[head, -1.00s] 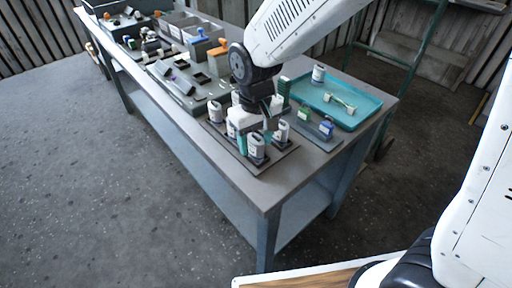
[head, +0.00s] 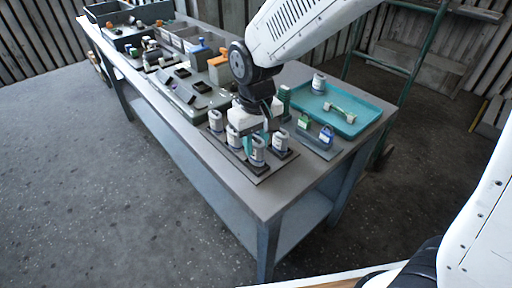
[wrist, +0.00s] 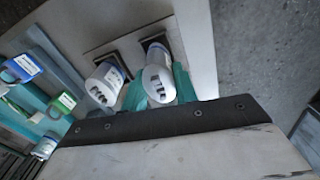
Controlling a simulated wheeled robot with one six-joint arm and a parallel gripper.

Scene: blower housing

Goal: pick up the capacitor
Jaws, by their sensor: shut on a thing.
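The capacitor (wrist: 158,82) is a white can with a blue label and dark terminals on top. In the wrist view it sits between the teal fingers of my gripper (wrist: 160,92), which is shut on it. Its base is at a dark square seat; I cannot tell whether it is clear of it. A second capacitor (wrist: 103,85) stands just left of the fingers. In the head view my gripper (head: 253,140) is low over the dark plate (head: 262,178), among several similar capacitors, including the front one (head: 257,152) and one at right (head: 280,140). My gripper's body partly hides them.
A teal tray (head: 372,108) at the right holds another can (head: 318,84) and a light bar-shaped part (head: 340,112). Blue (head: 326,137) and green (head: 303,122) tagged parts stand nearby. Bins and grey fixtures (head: 185,90) fill the far bench. The bench's front corner (head: 262,208) is bare.

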